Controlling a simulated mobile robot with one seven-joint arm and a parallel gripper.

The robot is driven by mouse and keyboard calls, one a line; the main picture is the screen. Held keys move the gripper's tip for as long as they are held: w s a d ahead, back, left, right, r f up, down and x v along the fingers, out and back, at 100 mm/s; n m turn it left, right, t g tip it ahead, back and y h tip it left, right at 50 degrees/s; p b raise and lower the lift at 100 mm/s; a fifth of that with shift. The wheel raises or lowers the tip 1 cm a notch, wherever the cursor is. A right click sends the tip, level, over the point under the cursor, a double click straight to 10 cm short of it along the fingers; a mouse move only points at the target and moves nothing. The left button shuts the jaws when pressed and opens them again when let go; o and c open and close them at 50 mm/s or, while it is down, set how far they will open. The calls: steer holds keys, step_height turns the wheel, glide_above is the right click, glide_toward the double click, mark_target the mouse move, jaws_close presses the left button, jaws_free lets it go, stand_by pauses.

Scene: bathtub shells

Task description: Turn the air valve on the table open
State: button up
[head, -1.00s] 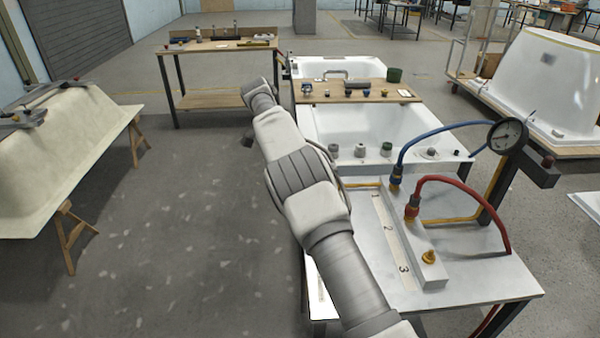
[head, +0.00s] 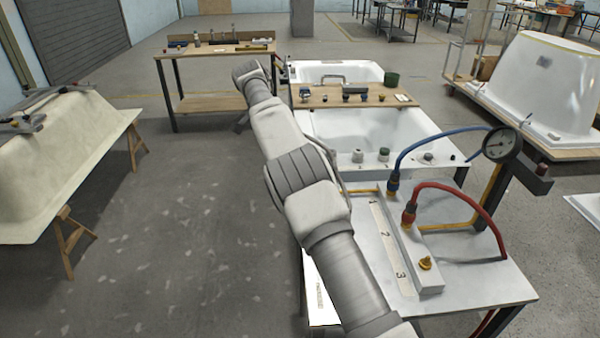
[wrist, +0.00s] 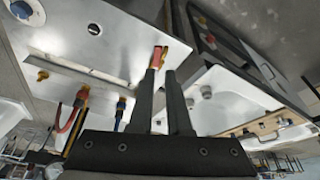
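A red handle with yellow parts (wrist: 157,57), seemingly the air valve, shows near the table's edge in the wrist view. My gripper (wrist: 161,72) has its two dark fingers slightly apart, with the red handle at the fingertips. I cannot tell if they touch it. In the head view my arm hides the gripper and this handle. The white table (head: 470,285) carries a grey manifold block (head: 428,283) beside a strip marked 1, 2, 3. A yellow fitting (head: 425,263) sits at its near end. A pressure gauge (head: 502,145) stands at the right.
A blue hose (head: 435,140) and a red hose (head: 470,195) arch from the manifold. A white bathtub (head: 405,128) with a wooden board (head: 375,97) lies behind the table. A pale tub shell (head: 65,150) rests on trestles at left. The floor between is clear.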

steer(key=d+f+y+b, duration=0.1)
steer(key=d+f+n+y+b, duration=0.1)
steer(key=f+y, duration=0.1)
jaws_close()
steer(key=s+d+f+m+t+y+b, duration=0.1)
steer(key=s+d+f+t+y+b, duration=0.15)
steer(key=s+d+b, duration=0.35)
steer(key=s+d+f+t+y+b, duration=0.2)
steer(key=s+d+f+t+b, duration=0.2)
steer(key=d, duration=0.3)
steer(key=b+x, duration=0.1)
steer(key=x, duration=0.9)
steer(key=shift+w, duration=0.25)
steer(key=shift+w+a+r+p, duration=0.2)
steer(key=shift+w+a+p, duration=0.1)
steer(key=shift+w, duration=0.2)
steer(key=shift+w+a+r+p, duration=0.2)
steer(key=shift+w+p, duration=0.05)
steer(key=shift+w, duration=0.2)
steer(key=shift+w+a+f, duration=0.1)
steer(key=shift+w+a, duration=0.2)
steer(key=shift+w, duration=0.45)
